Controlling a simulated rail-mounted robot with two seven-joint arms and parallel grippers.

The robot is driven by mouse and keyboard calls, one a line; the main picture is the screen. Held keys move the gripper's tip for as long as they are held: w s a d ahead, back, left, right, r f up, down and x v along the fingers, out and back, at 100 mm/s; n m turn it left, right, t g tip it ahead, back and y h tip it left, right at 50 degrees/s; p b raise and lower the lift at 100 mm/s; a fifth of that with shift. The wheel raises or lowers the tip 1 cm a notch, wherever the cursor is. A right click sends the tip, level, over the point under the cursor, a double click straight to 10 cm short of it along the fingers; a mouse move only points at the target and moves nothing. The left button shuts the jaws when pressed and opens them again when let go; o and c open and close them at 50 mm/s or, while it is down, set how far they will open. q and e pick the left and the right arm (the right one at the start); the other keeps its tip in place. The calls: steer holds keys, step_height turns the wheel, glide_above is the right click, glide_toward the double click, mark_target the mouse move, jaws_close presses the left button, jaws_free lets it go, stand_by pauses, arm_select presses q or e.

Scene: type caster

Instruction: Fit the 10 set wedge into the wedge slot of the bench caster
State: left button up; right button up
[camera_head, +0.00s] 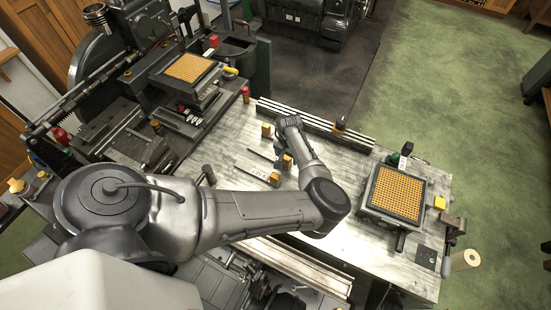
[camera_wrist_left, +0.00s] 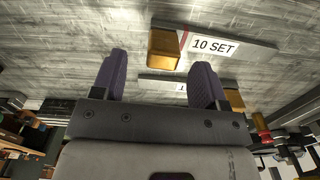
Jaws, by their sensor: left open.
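The 10 set wedge shows in the left wrist view as a grey strip with a white "10 SET" label (camera_wrist_left: 214,47) and a brass block (camera_wrist_left: 164,48) at its left end. It lies on the grey bench. My left gripper (camera_wrist_left: 160,75) is open, its two purple fingers apart and empty, with the brass block beyond and between them in the picture. In the head view my left gripper (camera_head: 288,122) is over the wedge area; its fingers are hard to make out. The bench caster (camera_head: 397,193), with an orange grid on top, stands at right. I cannot make out its wedge slot.
Other brass-ended strips (camera_head: 275,178) lie close by. A rail (camera_head: 315,122) runs along the back edge of the bench. A larger machine (camera_head: 188,70) with another orange grid stands at left. The bench between the wedges and the bench caster is partly hidden by my arm.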

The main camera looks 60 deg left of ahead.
mark_target(287, 158)
arm_select(q)
steer(key=shift+a+f, duration=0.15)
steer(key=shift+f, duration=1.05)
steer(key=shift+a+f, duration=0.1)
steer(key=shift+f, duration=1.1)
steer(key=shift+c, duration=0.5)
jaws_close()
steer(key=shift+r, duration=0.1)
